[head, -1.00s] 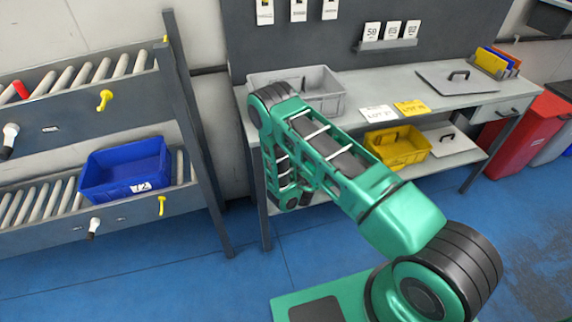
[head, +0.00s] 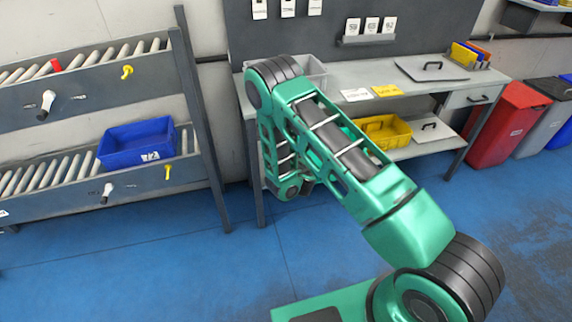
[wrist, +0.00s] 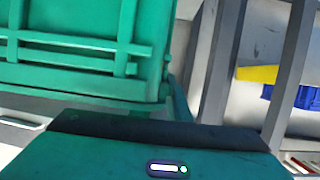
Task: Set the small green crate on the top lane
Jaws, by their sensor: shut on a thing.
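The small green crate (wrist: 70,60) fills the upper left of the wrist view, with its ribbed wall close to the camera. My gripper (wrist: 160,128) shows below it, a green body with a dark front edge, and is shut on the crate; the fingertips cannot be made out. In the head view my green arm hides both gripper and crate. The top lane (head: 112,97) is the upper roller lane of the rack at the left. It carries a small red piece (head: 56,65), and its visible rollers are otherwise bare.
A blue crate (head: 137,146) sits on the lower lane (head: 50,208). Rack posts stand at the lane's right end. The bench (head: 345,75) holds a grey tote (head: 312,72), with a yellow crate (head: 384,131) on its lower shelf. Blue floor before the rack is clear.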

